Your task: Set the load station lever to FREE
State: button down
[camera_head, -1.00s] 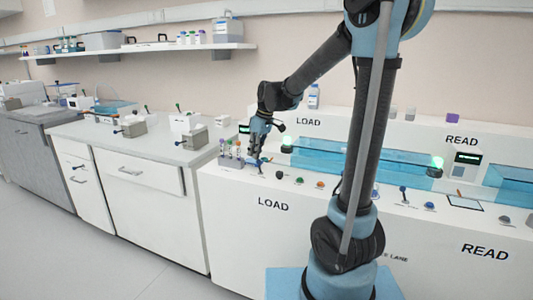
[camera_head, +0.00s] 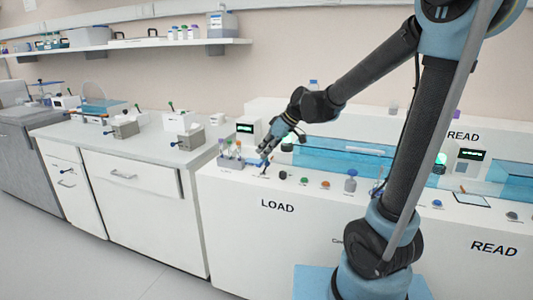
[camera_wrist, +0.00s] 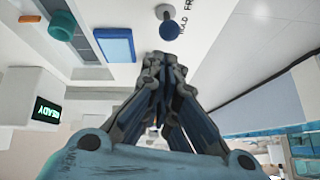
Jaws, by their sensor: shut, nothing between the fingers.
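The load station lever has a round blue knob (camera_wrist: 170,31) on a pale pivot. It shows at the top of the wrist view, just beyond my fingertips, beside partly readable lettering that starts "FR". In the head view the lever (camera_head: 264,168) is small and close under my fingers, so its setting is hard to tell. My gripper (camera_wrist: 160,60) is shut and empty. In the head view my gripper (camera_head: 264,153) points down over the left end of the load station. I cannot tell whether the fingertips touch the lever.
A tube rack (camera_head: 231,162) stands just left of the lever. Several knobs and buttons (camera_head: 304,181) line the panel to its right. A lit READY display (camera_wrist: 46,111) shows at left in the wrist view. A blue pad (camera_wrist: 115,45) lies near the lever.

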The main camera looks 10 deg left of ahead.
jog(key=shift+r, duration=0.7)
jog(key=v, duration=0.9)
jog(key=shift+d, duration=0.65)
